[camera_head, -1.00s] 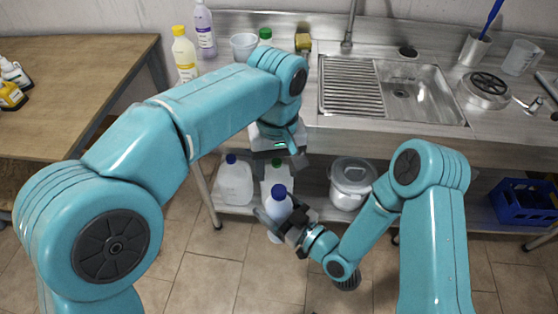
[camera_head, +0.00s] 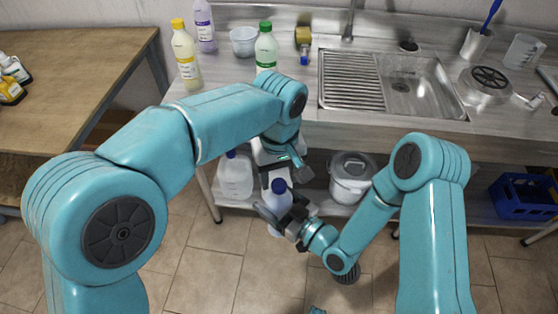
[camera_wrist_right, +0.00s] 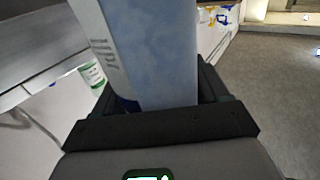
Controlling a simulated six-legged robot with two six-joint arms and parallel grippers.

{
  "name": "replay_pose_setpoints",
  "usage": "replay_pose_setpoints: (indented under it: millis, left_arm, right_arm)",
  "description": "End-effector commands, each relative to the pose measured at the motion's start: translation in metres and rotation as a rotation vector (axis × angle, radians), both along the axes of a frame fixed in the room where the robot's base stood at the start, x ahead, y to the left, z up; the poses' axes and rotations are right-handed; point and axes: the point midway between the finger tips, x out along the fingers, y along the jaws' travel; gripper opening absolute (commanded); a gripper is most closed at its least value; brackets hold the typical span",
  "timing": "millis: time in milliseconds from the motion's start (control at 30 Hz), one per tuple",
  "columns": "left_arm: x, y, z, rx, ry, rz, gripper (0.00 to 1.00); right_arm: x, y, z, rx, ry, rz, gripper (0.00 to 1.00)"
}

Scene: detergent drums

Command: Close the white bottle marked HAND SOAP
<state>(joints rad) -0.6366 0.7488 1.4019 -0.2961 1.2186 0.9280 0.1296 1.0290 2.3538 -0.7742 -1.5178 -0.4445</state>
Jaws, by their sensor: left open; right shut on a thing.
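A pale bottle (camera_head: 277,205) with a blue cap (camera_head: 279,186) stands upright in my right gripper (camera_head: 280,212), in front of the sink counter. The right wrist view shows its pale bluish side (camera_wrist_right: 150,50) between the jaws; the print there is too blurred to read, so I cannot tell whether it says HAND SOAP. The cap sits at the bottle's top; I cannot tell how tightly. My left gripper (camera_head: 282,174) is open, pointing down just above the cap, with its fingers around or close over it. Contact with the cap cannot be made out.
On the counter stand a green-capped bottle (camera_head: 265,50), a yellow bottle (camera_head: 186,58), a purple bottle (camera_head: 205,28) and a clear tub (camera_head: 243,41). A blue-capped jug (camera_head: 235,176) and a lidded bucket (camera_head: 351,178) stand on the lower shelf, with a blue crate (camera_head: 523,203) at right.

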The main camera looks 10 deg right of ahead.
Motion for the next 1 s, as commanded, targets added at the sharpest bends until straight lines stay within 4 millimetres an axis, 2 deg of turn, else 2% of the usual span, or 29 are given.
replay_pose_setpoints:
  millis: [200,500,533,600,700,900,1000]
  left_arm:
    - [0.0,0.0,-0.019,0.001,0.0,-0.001,0.57]
    - [0.0,0.0,-0.021,0.0,-0.001,-0.001,0.57]
    - [0.0,0.0,-0.021,0.0,0.0,-0.001,0.5]
    - [0.0,0.0,-0.021,0.0,0.0,-0.001,0.28]
    - [0.0,0.0,-0.021,0.0,0.0,-0.001,0.0]
    - [0.0,0.0,-0.02,0.001,0.0,-0.012,0.0]
    - [0.0,0.0,-0.021,0.001,0.0,-0.121,0.0]
  right_arm:
    - [0.0,0.0,0.001,0.001,-0.003,0.0,0.0]
    - [0.0,0.0,0.001,0.001,-0.003,0.0,0.0]
    - [0.0,0.0,0.001,0.001,-0.003,0.0,0.0]
    - [0.0,0.0,0.001,0.001,-0.003,0.0,0.0]
    - [0.0,0.0,0.001,0.001,-0.003,0.0,0.0]
    - [0.0,0.0,0.001,0.001,-0.003,0.0,0.0]
    - [0.0,0.0,0.001,0.001,-0.003,-0.001,0.0]
